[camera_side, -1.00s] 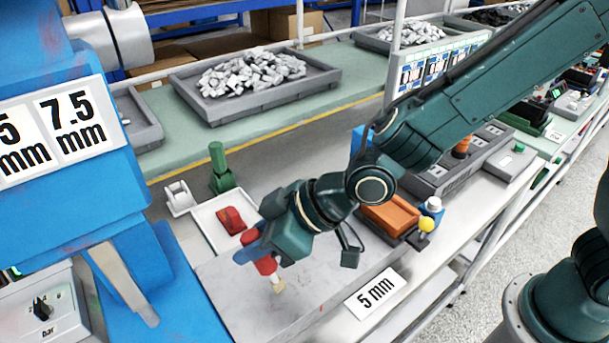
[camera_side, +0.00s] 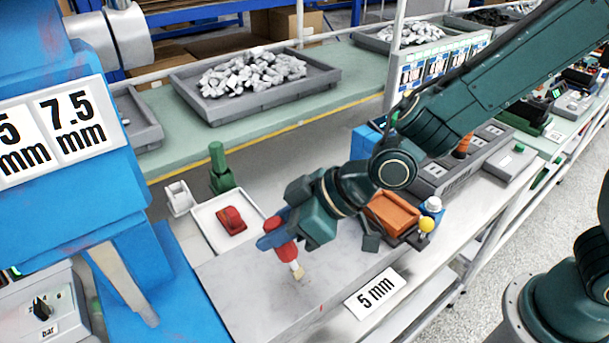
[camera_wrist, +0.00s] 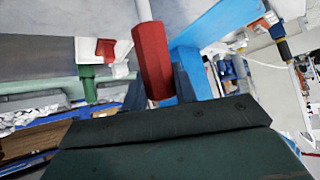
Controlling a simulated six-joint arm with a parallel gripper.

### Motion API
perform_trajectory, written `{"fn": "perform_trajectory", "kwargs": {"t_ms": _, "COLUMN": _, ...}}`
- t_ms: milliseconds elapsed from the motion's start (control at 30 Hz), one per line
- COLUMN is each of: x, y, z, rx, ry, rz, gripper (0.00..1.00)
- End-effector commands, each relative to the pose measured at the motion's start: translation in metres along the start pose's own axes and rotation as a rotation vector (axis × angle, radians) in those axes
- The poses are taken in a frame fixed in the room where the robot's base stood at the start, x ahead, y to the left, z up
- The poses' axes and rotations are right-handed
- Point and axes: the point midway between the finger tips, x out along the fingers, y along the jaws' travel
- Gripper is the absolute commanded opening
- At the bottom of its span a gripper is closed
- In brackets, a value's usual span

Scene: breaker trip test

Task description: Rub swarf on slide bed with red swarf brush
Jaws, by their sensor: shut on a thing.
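My gripper (camera_side: 275,240) is shut on the red swarf brush (camera_side: 284,250), gripping its red handle. The brush points down, slightly tilted, with its pale tip on or just above the grey slide bed (camera_side: 240,300); I cannot tell if it touches. In the wrist view the red handle (camera_wrist: 152,60) stands beside a blue finger, and its pale shaft runs out of the top of the picture. Small dark reddish specks, perhaps swarf, lie on the bed right of and below the tip.
A white tray (camera_side: 205,222) with a red block (camera_side: 231,220) lies behind the bed. A green bottle-shaped thing (camera_side: 219,170) and a white holder (camera_side: 179,198) stand behind it. A blue machine (camera_side: 75,200) stands left.

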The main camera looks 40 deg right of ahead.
Motion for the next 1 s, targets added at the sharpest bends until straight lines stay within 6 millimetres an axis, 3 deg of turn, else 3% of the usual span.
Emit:
{"fn": "perform_trajectory", "kwargs": {"t_ms": 600, "x": -0.018, "y": 0.025, "z": 0.015, "rx": 0.001, "ry": 0.001, "rz": 0.002, "gripper": 0.05}}
{"fn": "perform_trajectory", "kwargs": {"t_ms": 1000, "x": -0.018, "y": 0.026, "z": 0.017, "rx": 0.000, "ry": 0.001, "rz": 0.000, "gripper": 0.05}}
